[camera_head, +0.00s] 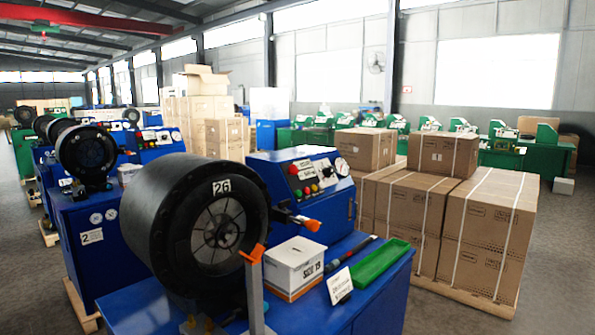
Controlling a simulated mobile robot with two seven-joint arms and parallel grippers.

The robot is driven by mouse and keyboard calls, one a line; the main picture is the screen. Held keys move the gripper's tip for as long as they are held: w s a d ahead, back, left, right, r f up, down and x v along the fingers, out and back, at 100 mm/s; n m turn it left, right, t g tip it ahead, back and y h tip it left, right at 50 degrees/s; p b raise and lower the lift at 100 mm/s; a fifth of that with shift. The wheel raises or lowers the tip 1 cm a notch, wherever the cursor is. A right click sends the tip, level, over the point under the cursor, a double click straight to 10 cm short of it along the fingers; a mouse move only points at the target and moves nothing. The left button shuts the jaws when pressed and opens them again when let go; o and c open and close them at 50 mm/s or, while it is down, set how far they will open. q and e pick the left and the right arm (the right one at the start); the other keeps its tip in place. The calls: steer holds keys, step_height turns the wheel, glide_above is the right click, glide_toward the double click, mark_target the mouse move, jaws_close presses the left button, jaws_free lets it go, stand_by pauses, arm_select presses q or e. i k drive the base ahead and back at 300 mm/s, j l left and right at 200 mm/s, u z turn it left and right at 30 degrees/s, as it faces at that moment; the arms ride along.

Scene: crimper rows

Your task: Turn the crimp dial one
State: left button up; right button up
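A blue crimping machine stands in the front middle, with a large round black crimping head (165,215) labelled 26. Its blue control box (310,205) sits behind and to the right of the head. The box's sloped panel carries red and green buttons, small knobs (326,172) and a round white gauge (342,166). Which of the small controls is the crimp dial, and where it points, is too small to tell. Neither of my grippers is in view, and nothing of mine is seen touching the machine.
On the blue bench lie a white box (293,268), a small sign (339,285) and a green tray (367,264). A grey post with an orange top (253,253) stands in front. Strapped cartons (487,230) on a pallet stand at right. More crimpers (86,152) line the left.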

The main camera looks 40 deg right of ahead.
mark_target(327, 172)
steer(key=l+u, duration=0.3)
steer(key=l, duration=0.15)
steer(key=k+l+u, duration=0.1)
steer(key=l+u, duration=0.3)
steer(key=l, duration=0.25)
steer(key=k+l+u, duration=0.1)
steer(key=l, duration=0.2)
steer(key=k+l+u, duration=0.1)
steer(key=l, duration=0.25)
steer(key=k+l, duration=0.1)
steer(key=l, duration=0.2)
steer(key=k+l+u, duration=0.1)
steer(key=l, duration=0.2)
steer(key=k+l, duration=0.15)
steer(key=l+u, duration=0.05)
steer(key=l, duration=0.05)
